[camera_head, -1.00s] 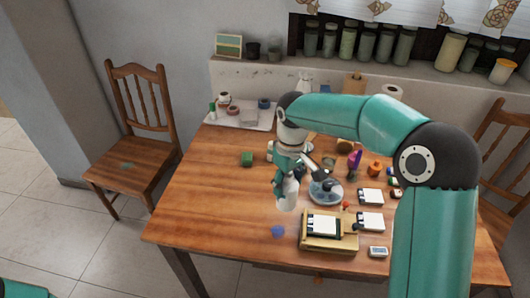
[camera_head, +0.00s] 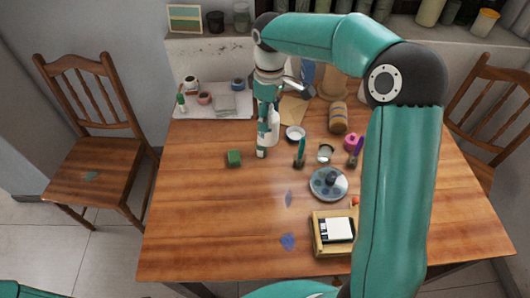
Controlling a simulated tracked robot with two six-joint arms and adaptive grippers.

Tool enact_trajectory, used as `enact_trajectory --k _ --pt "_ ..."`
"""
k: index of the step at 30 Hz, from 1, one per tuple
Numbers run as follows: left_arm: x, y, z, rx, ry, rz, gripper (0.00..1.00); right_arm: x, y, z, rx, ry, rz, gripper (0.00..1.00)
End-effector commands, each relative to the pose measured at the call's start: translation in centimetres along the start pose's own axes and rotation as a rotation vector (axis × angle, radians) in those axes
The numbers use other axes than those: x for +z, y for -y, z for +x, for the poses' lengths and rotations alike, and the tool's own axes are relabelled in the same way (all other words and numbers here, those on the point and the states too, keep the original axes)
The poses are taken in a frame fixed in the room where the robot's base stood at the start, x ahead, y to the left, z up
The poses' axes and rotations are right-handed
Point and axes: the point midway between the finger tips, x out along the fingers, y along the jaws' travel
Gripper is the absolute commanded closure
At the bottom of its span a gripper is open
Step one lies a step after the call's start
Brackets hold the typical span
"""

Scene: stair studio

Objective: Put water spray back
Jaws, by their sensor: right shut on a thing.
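The white water spray bottle (camera_head: 274,127) is in my right gripper (camera_head: 264,140), over the back middle of the wooden table. My right gripper points down and is shut on it. Its fingers and wrist cover much of the bottle, including its top. The bottle looks roughly upright; I cannot tell whether its base touches the table. My left gripper is out of view.
A white tray (camera_head: 188,107) with tape rolls lies at the back left. The table's left front is clear.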

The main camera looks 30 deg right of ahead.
Motion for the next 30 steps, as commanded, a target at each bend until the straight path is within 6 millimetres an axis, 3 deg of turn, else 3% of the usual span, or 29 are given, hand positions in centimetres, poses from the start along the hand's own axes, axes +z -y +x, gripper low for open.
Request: enact_trajectory --k 6,12,19,25,30 --pt "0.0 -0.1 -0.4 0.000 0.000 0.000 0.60 -0.3 0.1 6.1 -0.004 0.006 -0.008 1.00" --pt "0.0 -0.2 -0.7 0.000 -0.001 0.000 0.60 -0.5 0.1 9.9 -0.002 0.002 -0.011 1.00" --pt "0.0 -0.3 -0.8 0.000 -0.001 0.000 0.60 -0.6 0.0 11.6 -0.001 0.001 -0.011 1.00" --pt "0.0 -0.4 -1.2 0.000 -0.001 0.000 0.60 -0.6 0.0 14.4 -0.002 0.003 -0.012 1.00" --pt "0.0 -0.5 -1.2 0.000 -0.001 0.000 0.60 -0.7 -0.1 15.3 0.000 -0.001 -0.011 1.00"
